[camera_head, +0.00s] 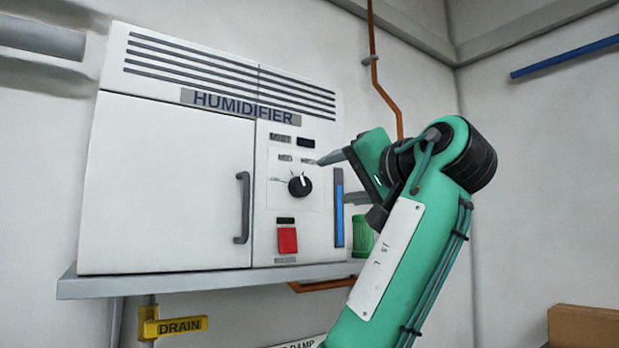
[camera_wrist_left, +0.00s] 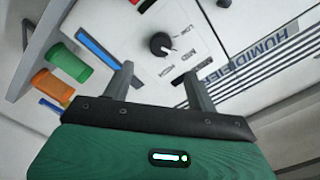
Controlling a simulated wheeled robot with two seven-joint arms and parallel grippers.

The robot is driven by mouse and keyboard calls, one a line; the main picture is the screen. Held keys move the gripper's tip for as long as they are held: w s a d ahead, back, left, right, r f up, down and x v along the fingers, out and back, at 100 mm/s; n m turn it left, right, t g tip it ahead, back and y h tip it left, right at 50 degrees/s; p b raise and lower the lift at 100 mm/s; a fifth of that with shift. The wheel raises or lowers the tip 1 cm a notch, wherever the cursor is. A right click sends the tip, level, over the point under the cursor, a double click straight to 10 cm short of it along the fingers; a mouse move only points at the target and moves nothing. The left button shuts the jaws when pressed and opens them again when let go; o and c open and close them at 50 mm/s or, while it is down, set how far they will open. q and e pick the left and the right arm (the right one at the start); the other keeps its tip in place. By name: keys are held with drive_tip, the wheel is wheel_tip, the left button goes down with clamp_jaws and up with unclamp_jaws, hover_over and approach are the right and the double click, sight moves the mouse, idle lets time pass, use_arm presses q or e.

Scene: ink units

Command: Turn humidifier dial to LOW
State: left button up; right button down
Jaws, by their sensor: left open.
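The white humidifier (camera_head: 170,180) stands on a grey shelf. Its black round dial (camera_head: 299,186) is on the right-hand panel, with a white pointer mark aimed roughly upward, between the two labels above it. The dial also shows in the left wrist view (camera_wrist_left: 161,44); the LOW label (camera_wrist_left: 181,28) reads there beside it, away from the pointer. My left gripper (camera_head: 338,178) is open and empty, to the right of the dial and apart from it. In the left wrist view its two fingers (camera_wrist_left: 158,78) point toward the panel, with the dial beyond their tips. My right gripper is out of view.
A dark door handle (camera_head: 242,208) lies left of the dial, and a red switch (camera_head: 287,239) below it. A blue strip (camera_head: 339,207) is on the right. A green cylinder (camera_head: 362,236) stands on the shelf (camera_head: 150,284) near my left arm. A copper pipe (camera_head: 375,75) runs behind.

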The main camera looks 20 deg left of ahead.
sight(305, 187)
use_arm(q)
drive_tip(key=p+x, duration=0.4)
drive_tip(key=x, duration=0.5)
drive_tip(key=shift+r, duration=0.15)
drive_tip(key=shift+w+a, duration=0.15)
drive_tip(key=shift+a, duration=0.15)
drive_tip(key=c, duration=1)
